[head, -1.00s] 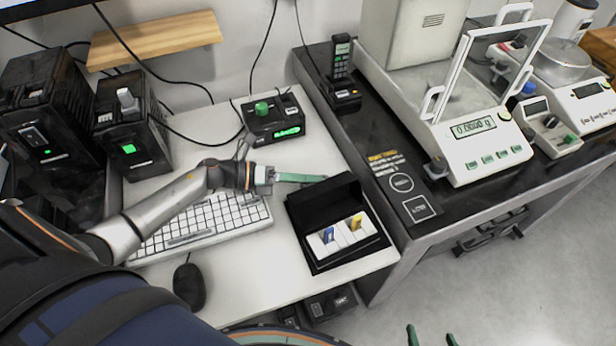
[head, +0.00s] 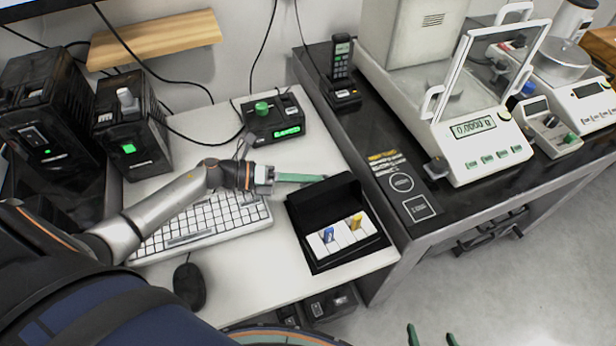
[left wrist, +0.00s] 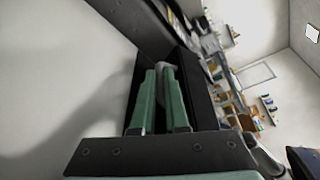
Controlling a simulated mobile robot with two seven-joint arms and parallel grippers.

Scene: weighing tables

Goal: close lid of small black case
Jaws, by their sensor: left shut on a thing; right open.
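The small black case (head: 317,262) sits on the white desk near its right edge, with its lid (head: 325,203) raised at the back. Inside is a white insert (head: 343,238) with a blue piece (head: 328,235) and a yellow piece (head: 356,221). My left gripper (head: 322,179) reaches in from the left, its green fingers shut on the upper edge of the lid. In the left wrist view the fingertips (left wrist: 165,70) meet at the dark lid; the exact contact is hard to see. My right gripper (head: 431,338) shows only two green fingertips, apart and empty, at the bottom edge.
A keyboard (head: 205,222) lies under my left arm, and a mouse (head: 189,286) is nearer. A black device with a green display (head: 274,118) stands behind the case. A balance (head: 480,135) stands on the dark table to the right. The desk before the case is clear.

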